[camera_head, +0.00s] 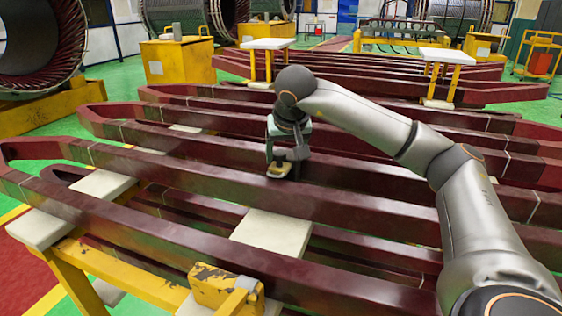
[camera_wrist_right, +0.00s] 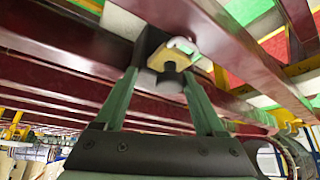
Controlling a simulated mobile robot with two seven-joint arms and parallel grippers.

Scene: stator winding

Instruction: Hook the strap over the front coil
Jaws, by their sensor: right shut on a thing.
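The front coil (camera_head: 190,235) is a long dark red bar across the near part of the head view, with a pointed loop end at the left. It rests on pale boards. My right gripper (camera_head: 281,158) is above the second bar behind it, shut on a small pale and yellowish piece (camera_head: 278,171), apparently the strap's fitting. In the right wrist view the fingers hold this piece, with a dark block, a pale round part and a yellowish part (camera_wrist_right: 204,62). Dark red bars show close behind it. No strap band can be made out. My left gripper is not in view.
More dark red coils (camera_head: 400,95) lie in rows behind. A worn yellow block (camera_head: 225,286) stands at the near side of the front coil, on a yellow frame (camera_head: 125,270). A pale board (camera_head: 272,232) lies under the bars. White-topped stands (camera_head: 447,56) rise among the far coils.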

